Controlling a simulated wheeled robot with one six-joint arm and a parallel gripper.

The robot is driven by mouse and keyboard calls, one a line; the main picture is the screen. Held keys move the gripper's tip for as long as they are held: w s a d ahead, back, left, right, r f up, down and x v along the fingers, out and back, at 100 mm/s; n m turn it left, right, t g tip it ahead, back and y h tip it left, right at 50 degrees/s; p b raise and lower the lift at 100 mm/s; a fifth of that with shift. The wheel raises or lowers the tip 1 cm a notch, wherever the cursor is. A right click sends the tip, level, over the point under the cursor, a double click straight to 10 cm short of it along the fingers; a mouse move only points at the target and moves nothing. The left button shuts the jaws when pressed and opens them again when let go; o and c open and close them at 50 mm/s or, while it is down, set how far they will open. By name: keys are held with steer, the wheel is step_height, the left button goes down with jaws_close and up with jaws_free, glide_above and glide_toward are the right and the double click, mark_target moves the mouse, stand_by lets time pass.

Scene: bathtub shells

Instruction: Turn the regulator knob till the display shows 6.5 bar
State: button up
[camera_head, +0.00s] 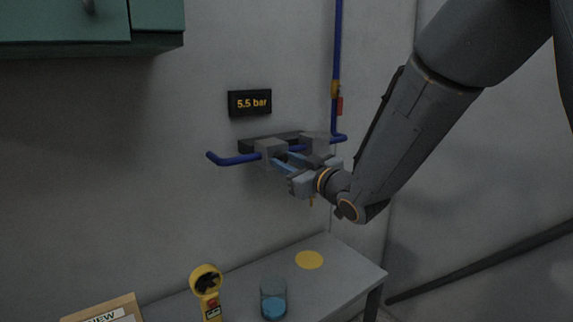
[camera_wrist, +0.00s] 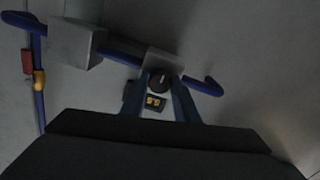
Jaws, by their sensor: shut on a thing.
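The display (camera_head: 250,103) on the wall reads 5.5 bar. It also shows upside down in the wrist view (camera_wrist: 155,102), between my fingers. The regulator body (camera_head: 269,147) is a grey block on a blue pipe below the display. Its dark round regulator knob (camera_wrist: 159,82) shows in the wrist view with a light mark. My gripper (camera_head: 278,161) reaches in from the right, its blue fingers on either side of the knob and shut on it. The knob is hidden by the fingers in the head view.
A second grey block (camera_head: 315,141) sits on the pipe (camera_head: 235,160) to the right. The table (camera_head: 335,277) below holds a yellow-headed device (camera_head: 206,279), a glass with blue contents (camera_head: 273,299) and a yellow disc (camera_head: 309,260). A green cabinet (camera_head: 90,30) hangs at upper left.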

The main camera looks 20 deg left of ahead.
steer(key=shift+m, duration=0.8)
steer(key=o, duration=1.1)
steer(key=shift+c, duration=0.2)
steer(key=b+v, duration=0.3)
steer(key=v, duration=0.5)
